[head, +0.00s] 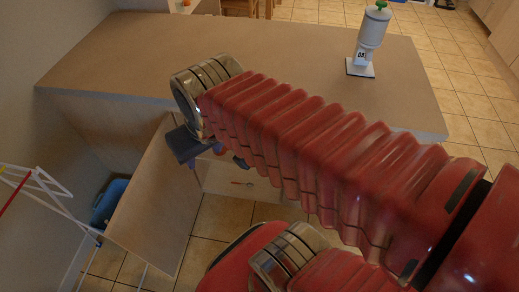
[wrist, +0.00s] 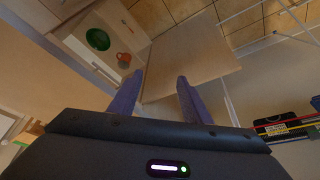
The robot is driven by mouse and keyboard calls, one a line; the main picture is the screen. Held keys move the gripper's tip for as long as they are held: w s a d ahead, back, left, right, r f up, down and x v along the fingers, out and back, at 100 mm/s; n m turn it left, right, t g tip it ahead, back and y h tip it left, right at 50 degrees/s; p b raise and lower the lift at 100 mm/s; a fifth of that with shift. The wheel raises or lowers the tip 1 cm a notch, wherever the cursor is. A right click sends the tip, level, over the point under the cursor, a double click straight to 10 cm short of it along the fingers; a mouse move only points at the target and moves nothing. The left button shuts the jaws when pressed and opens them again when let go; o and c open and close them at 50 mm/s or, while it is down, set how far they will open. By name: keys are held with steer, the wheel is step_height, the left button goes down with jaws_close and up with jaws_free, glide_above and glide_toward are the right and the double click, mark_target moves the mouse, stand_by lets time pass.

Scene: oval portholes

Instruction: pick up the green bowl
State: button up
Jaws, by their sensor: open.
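The green bowl (wrist: 97,39) shows in the wrist view at the upper left, in a pale open compartment under the counter. I cannot make it out in the head view, where my arm covers part of that area. My gripper (wrist: 160,78) is open, with two purple fingers apart and nothing between them. In the head view my gripper (head: 216,159) is partly hidden behind my arm, by the counter's front edge. The bowl lies beyond and to the left of the fingers in the wrist view, apart from them.
An open cabinet door (head: 155,205) stands close to my gripper; it also shows in the wrist view (wrist: 190,62). A small orange item (wrist: 124,57) lies beside the bowl. The countertop (head: 290,42) carries a white dispenser (head: 370,42). A white rack (head: 35,182) stands left.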

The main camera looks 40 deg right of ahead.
steer(key=w+d+f+m+g, duration=0.1)
steer(key=w+d+f+g, duration=0.1)
steer(key=d+f, duration=0.55)
steer(key=w+d+f+m+g, duration=0.1)
steer(key=d+f, duration=0.3)
steer(key=f, duration=0.7)
steer(key=w+d+f+m+g, duration=0.1)
steer(key=w+d+f+g, duration=0.1)
steer(key=d+f, duration=0.5)
steer(key=d+f+n+t+h, duration=0.1)
steer(key=d+f+t, duration=0.15)
steer(key=f, duration=1.25)
steer(key=d+f+t, duration=0.2)
steer(key=d+f, duration=0.2)
steer(key=f, duration=1.1)
steer(key=w+d+r+n+t+h, duration=0.2)
steer(key=w+d+r+t+h, duration=0.1)
steer(key=w+t, duration=0.4)
steer(key=shift+w+d+r+n, duration=0.35)
steer(key=shift+w+d, duration=0.55)
steer(key=shift+w, duration=0.35)
steer(key=shift+w+t, duration=0.1)
steer(key=shift+t, duration=0.15)
